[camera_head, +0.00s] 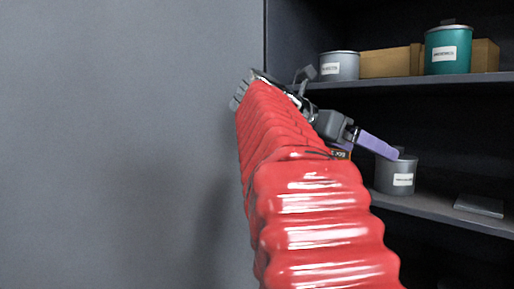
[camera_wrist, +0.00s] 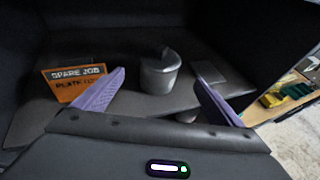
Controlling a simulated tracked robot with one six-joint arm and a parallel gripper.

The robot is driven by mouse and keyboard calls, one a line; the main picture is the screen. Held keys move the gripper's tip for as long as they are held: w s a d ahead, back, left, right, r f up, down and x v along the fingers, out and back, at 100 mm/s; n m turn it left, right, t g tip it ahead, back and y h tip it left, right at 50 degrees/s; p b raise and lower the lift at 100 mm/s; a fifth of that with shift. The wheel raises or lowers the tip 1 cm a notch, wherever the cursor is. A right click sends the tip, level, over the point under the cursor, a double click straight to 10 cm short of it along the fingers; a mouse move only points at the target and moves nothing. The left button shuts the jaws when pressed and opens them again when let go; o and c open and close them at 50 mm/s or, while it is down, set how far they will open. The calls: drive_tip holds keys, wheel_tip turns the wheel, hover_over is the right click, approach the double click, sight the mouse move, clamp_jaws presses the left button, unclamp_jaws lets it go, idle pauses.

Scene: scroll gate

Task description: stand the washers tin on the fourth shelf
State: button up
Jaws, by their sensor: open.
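A grey tin (camera_head: 396,177) with a white label stands upright on the lower visible shelf (camera_head: 440,211); the label is too small to read. It also shows in the wrist view (camera_wrist: 160,76), beyond and between my fingers.
An orange sign reading "SPARE JOB" (camera_wrist: 75,83) stands left of the tin, and a flat grey plate (camera_head: 479,206) lies to its right. Wooden boxes (camera_head: 391,62) sit on the upper shelf (camera_head: 430,79). A grey panel (camera_head: 130,140) fills the left side.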

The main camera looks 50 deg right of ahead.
drive_tip(key=w+a+f+m+t+y, duration=0.2)
drive_tip(key=w+a+f+t, duration=0.2)
drive_tip(key=w+a+f, duration=0.45)
drive_tip(key=w+a+f+m+t+y, duration=0.15)
drive_tip(key=w+a+f+t, duration=0.3)
drive_tip(key=a+f, duration=0.55)
drive_tip(key=a+f+m+t+y, duration=0.3)
drive_tip(key=a+f+m+y, duration=0.5)
drive_tip(key=a+f, duration=1.4)
drive_tip(key=s+a+m, duration=0.1)
drive_tip(key=a, duration=0.2)
drive_tip(key=shift+a, duration=0.4)
drive_tip(key=shift+c, duration=0.2)
